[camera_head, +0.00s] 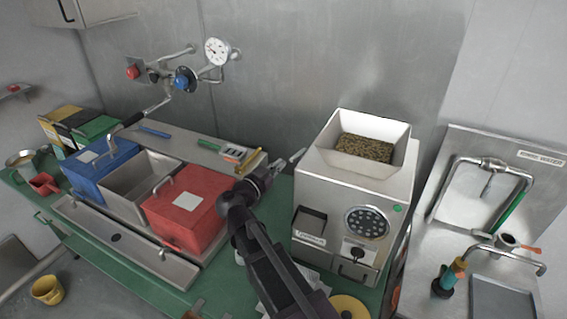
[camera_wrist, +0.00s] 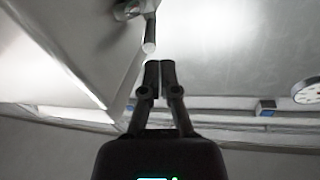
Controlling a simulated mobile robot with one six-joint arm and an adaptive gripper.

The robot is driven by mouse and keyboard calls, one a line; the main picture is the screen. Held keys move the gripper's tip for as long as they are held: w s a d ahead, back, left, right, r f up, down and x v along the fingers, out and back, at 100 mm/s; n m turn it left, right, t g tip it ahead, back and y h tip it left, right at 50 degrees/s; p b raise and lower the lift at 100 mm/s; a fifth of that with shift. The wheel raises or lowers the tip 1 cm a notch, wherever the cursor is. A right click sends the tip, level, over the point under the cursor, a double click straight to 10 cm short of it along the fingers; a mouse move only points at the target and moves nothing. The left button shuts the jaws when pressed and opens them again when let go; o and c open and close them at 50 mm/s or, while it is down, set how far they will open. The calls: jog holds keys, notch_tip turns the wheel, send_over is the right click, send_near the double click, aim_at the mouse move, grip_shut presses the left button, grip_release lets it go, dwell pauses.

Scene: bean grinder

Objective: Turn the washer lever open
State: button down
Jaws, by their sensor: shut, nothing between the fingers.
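The metal station on the right has a backplate (camera_head: 540,135) with a small sign that I cannot read surely. A short orange-tipped lever (camera_head: 530,249) sticks out to the right beside a round fitting on its lower pipe. I take this as the washer lever, but cannot be sure. My gripper (camera_head: 272,168) is left of the grinder, far from that lever. In the wrist view my gripper (camera_wrist: 160,68) is shut and empty. A blurred metal fitting with a rod (camera_wrist: 149,35) shows just beyond its fingertips, apart from them; I cannot tell what it is.
The bean grinder (camera_head: 317,188) stands between my gripper and the right station. A red bin (camera_head: 178,228), a blue bin (camera_head: 88,180) and a sink lie left. Wall valves and a gauge (camera_head: 217,51) are behind. The wrist view shows a clock-like dial (camera_wrist: 308,91).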

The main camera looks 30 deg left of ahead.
jog(key=s+a+r+n+y, duration=0.2)
jog(key=a+r+n+y, duration=0.1)
jog(key=a+n+y, duration=0.45)
jog(key=s+a+r+n+y, duration=0.2)
jog(key=a+r+n+y, duration=0.1)
jog(key=a+n+y, duration=0.45)
jog(key=s+a+f+n+g+y+b, duration=0.1)
jog(key=s+a+f+n+g+y, duration=0.2)
jog(key=s+a+f+n+g, duration=0.5)
jog(key=w+f+n+h, duration=0.1)
jog(key=f, duration=0.1)
jog(key=w+a+f+n+g+h, duration=0.1)
jog(key=f+h, duration=0.1)
jog(key=f, duration=0.1)
jog(key=w+f+n+g+h, duration=0.1)
jog(key=f, duration=0.1)
jog(key=shift+a+f+n+b, duration=0.3)
jog(key=shift+a+n, duration=0.05)
jog(key=shift+n, duration=0.05)
jog(key=w+d+m+t+h, duration=0.3)
jog(key=w+d+t+h, duration=0.35)
jog(key=d+h, duration=0.45)
jog(key=d+r+m+t+h+b, duration=0.1)
jog(key=d+r+m+t+h, duration=0.1)
jog(key=d+r+m+h, duration=0.2)
notch_tip(320, 180, up, 3)
jog(key=d+h, duration=0.1)
jog(key=h, duration=0.2)
jog(key=shift+s+r+h, duration=0.15)
jog(key=shift+s+h, duration=0.25)
